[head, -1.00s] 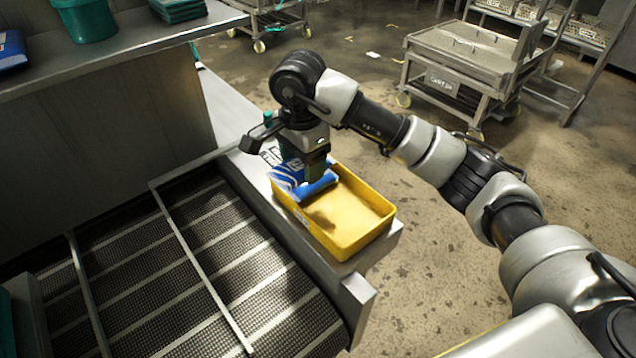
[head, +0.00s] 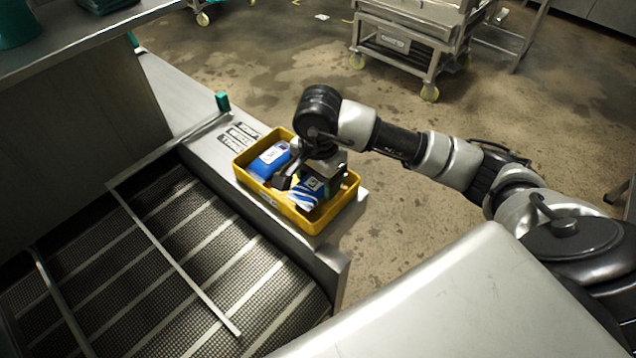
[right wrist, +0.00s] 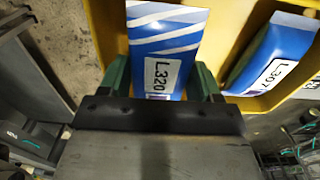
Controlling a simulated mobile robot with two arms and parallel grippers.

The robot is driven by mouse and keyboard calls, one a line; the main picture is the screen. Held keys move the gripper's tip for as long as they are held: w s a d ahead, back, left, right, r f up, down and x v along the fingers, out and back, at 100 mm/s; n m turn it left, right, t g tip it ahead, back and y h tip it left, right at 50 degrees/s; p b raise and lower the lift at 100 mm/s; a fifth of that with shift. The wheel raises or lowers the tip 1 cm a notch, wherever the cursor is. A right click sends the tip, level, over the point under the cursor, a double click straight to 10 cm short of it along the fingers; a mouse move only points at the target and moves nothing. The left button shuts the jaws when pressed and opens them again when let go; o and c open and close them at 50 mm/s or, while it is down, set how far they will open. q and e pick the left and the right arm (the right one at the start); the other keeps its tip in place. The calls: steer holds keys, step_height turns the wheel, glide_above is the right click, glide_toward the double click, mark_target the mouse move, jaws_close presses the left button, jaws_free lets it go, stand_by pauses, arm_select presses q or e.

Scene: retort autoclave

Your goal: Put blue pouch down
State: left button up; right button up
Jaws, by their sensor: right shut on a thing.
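My right gripper (head: 312,184) is shut on a blue pouch with white stripes (head: 305,194). In the right wrist view this pouch (right wrist: 166,38), with a label reading L320, stands between the two fingers (right wrist: 161,80). The gripper points down into the right part of a yellow tray (head: 243,182), with the pouch inside the rim in the picture. I cannot tell whether the pouch touches the tray's floor. A second blue pouch (head: 270,158) lies in the tray's left part; its label seems to read L307 in the right wrist view (right wrist: 275,55). My left gripper is out of view.
The tray stands on a narrow steel ledge (head: 183,118) beside a mesh conveyor (head: 170,260). A green block (head: 222,101) stands on the ledge behind the tray. A steel cart (head: 410,40) is at the back, with open floor before it.

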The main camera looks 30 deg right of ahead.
steer(key=shift+f, duration=1.4)
steer(key=o, duration=0.7)
step_height(320, 180, up, 12)
steer(key=shift+r+b, duration=0.15)
steer(key=shift+b, duration=0.2)
